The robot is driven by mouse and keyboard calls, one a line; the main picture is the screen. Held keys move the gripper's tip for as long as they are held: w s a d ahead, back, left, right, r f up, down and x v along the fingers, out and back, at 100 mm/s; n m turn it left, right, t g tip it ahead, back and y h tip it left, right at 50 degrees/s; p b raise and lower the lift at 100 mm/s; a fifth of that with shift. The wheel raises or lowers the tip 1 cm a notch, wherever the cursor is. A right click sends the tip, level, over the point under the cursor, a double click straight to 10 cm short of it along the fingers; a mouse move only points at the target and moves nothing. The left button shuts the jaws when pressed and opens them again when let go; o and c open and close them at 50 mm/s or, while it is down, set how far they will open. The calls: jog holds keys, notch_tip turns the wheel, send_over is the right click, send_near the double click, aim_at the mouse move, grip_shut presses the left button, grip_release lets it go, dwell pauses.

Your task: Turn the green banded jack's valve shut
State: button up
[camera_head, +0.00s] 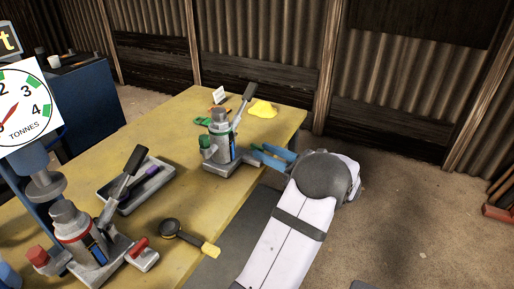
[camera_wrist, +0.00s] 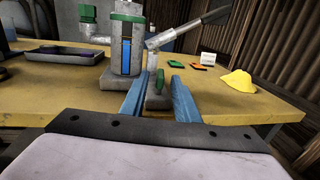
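The green banded jack (camera_head: 220,148) stands upright near the far end of the yellow table, its lever tilted up to the right. In the wrist view its body (camera_wrist: 125,50) shows a green band and a blue gauge strip. Its valve has a thin green handle (camera_wrist: 160,83), seen edge-on at the jack's foot. My gripper (camera_wrist: 159,90) is open, with one blue finger on each side of the green handle and gaps showing. In the head view my gripper (camera_head: 265,156) reaches the jack's right side and partly hides the valve. Contact cannot be told.
A red banded jack (camera_head: 72,227) stands at the near left below a tonnes dial (camera_head: 25,103). A yellow cloth (camera_head: 263,109), a white card (camera_head: 219,95) and small green and orange pieces lie behind the green jack.

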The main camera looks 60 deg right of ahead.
aim_at(263, 151)
jog(key=shift+w+d, duration=0.2)
jog(key=shift+w, duration=0.8)
jog(key=shift+w+d, duration=0.15)
jog(key=shift+w, duration=0.8)
grip_shut()
